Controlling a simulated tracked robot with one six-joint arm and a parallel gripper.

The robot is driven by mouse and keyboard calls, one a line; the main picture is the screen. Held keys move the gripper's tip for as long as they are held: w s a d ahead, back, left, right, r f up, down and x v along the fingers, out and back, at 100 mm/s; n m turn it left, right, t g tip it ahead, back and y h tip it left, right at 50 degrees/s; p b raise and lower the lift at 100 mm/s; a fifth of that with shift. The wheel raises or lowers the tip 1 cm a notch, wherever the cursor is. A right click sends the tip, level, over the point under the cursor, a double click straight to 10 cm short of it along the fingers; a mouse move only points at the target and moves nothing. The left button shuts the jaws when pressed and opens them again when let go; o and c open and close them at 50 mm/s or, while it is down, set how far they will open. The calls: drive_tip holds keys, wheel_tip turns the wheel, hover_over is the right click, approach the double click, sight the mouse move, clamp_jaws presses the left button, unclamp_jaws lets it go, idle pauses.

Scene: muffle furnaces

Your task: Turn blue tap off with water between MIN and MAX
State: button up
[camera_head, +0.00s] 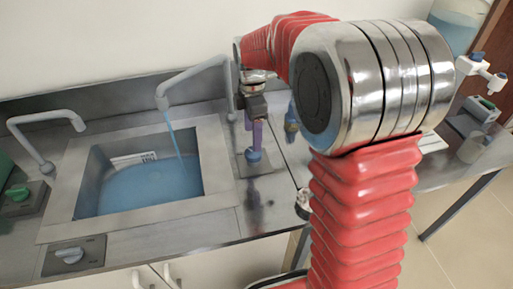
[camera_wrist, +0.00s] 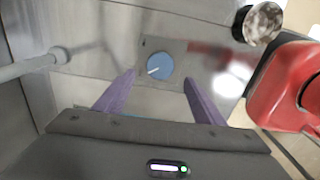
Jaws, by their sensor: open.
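The blue tap (camera_head: 253,155) is a round knob on a grey plate right of the sink. In the wrist view the blue tap (camera_wrist: 159,66) shows a white pointer line, slanting toward lower left. My gripper (camera_head: 256,138) points down just above it. In the wrist view my gripper (camera_wrist: 160,78) is open, its purple fingers on either side of the tap; I cannot tell if they touch it. The sink (camera_head: 215,186) holds blue water (camera_head: 150,187). A blue stream (camera_head: 176,138) runs into it from the spout (camera_head: 165,98). A white label (camera_head: 133,159) is on the back wall, its marks too small to read.
A second spout (camera_head: 48,122) and a green knob (camera_head: 18,194) are at the left. A grey knob (camera_head: 68,256) is at the front. A blue-topped fitting (camera_head: 291,122) stands right of my gripper. A glass beaker (camera_head: 472,147) is on the right bench.

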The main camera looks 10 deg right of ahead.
sight(254, 154)
wheel_tip(254, 154, down, 7)
drive_tip(key=shift+f, duration=0.15)
drive_tip(key=shift+c, duration=0.4)
